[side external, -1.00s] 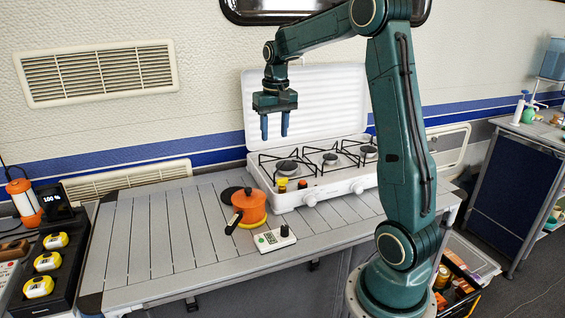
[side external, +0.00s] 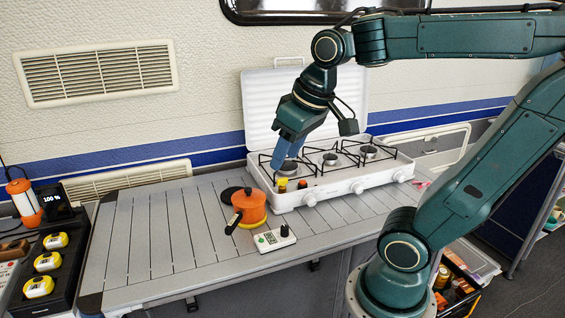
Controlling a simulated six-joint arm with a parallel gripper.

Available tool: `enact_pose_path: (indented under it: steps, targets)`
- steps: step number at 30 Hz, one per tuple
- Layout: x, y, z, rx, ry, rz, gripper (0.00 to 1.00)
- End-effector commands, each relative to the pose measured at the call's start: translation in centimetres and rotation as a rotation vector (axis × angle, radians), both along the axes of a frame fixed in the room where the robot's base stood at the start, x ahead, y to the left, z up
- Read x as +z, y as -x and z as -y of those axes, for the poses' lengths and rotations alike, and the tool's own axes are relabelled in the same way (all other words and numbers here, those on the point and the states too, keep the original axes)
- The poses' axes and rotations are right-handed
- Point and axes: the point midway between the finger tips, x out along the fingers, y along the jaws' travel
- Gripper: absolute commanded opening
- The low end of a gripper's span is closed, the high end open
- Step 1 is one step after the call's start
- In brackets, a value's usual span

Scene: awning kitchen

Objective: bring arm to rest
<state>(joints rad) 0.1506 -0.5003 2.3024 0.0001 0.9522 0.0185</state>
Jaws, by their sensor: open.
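My gripper (side external: 286,152) hangs in the air in front of the left burner of the white camp stove (side external: 335,195), its blue fingers tilted down to the left. The fingers overlap in this view, and I see nothing held between them. My arm is folded back to the right, with its upper link running out of the picture's right edge. Whether the fingertips touch the stove is hard to tell.
An orange pot (side external: 248,204) with a dark handle stands on the slatted table (side external: 150,240). A small white device (side external: 274,239) lies in front of it. A black tray (side external: 62,270) with yellow items is at left. The table's left half is clear.

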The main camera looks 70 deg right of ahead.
Motion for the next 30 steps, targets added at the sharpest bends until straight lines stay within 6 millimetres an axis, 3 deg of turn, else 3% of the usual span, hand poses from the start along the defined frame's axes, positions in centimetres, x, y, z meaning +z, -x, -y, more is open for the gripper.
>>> enact_pose_path:
  steps: [6, 12, 30]
  targets:
    - [-1.2, 3.6, -2.5, 0.106, 0.012, 0.067, 0.44]
    - [-2.0, 5.2, -3.4, 0.159, 0.015, 0.099, 0.44]
    - [-2.3, 5.5, -3.6, 0.167, 0.016, 0.104, 0.44]
